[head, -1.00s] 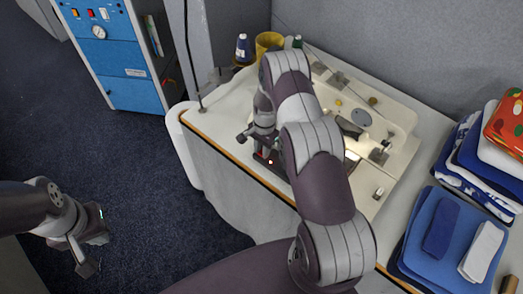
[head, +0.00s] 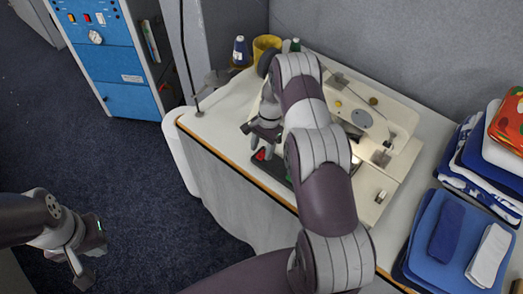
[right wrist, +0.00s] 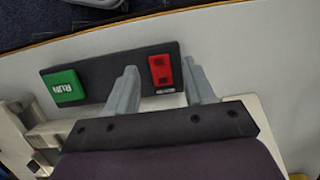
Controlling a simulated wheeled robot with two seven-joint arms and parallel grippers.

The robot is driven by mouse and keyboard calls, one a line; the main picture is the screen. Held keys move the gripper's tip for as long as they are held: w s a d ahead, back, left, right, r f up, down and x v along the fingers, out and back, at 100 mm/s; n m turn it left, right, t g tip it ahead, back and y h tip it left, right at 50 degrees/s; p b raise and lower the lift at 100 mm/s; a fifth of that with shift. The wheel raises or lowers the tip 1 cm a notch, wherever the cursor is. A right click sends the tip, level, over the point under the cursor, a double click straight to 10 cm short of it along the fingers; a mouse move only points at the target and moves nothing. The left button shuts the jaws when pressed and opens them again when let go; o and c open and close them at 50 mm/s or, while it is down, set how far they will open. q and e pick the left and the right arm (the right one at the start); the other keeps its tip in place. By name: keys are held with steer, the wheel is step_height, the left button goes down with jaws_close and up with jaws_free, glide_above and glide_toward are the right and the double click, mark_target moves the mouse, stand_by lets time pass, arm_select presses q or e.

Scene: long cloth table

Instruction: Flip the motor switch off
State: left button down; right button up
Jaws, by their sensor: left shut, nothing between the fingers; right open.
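The motor switch is a dark plate (right wrist: 105,87) with a green button marked RUN (right wrist: 64,86) at its left and a red button (right wrist: 161,72) at its right in the right wrist view. My right gripper (right wrist: 160,66) is open and empty. Its fingers appear on either side of the red button in that view; whether they touch the plate is not clear. In the head view the red button (head: 262,153) shows just below the right gripper (head: 262,133), and my arm hides part of the machine. My left gripper (head: 80,276) is shut and empty, away from the table at lower left.
A pale sewing machine bed (head: 400,137) lies behind my right arm. Folded blue towels (head: 425,240) are stacked at the right. A yellow cup (head: 266,45) and a blue thread spool (head: 241,50) stand at the back. A blue cabinet (head: 125,65) stands on the floor.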

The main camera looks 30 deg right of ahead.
steer(key=p+v, duration=0.3)
steer(key=v, duration=0.8)
steer(key=shift+r, duration=0.25)
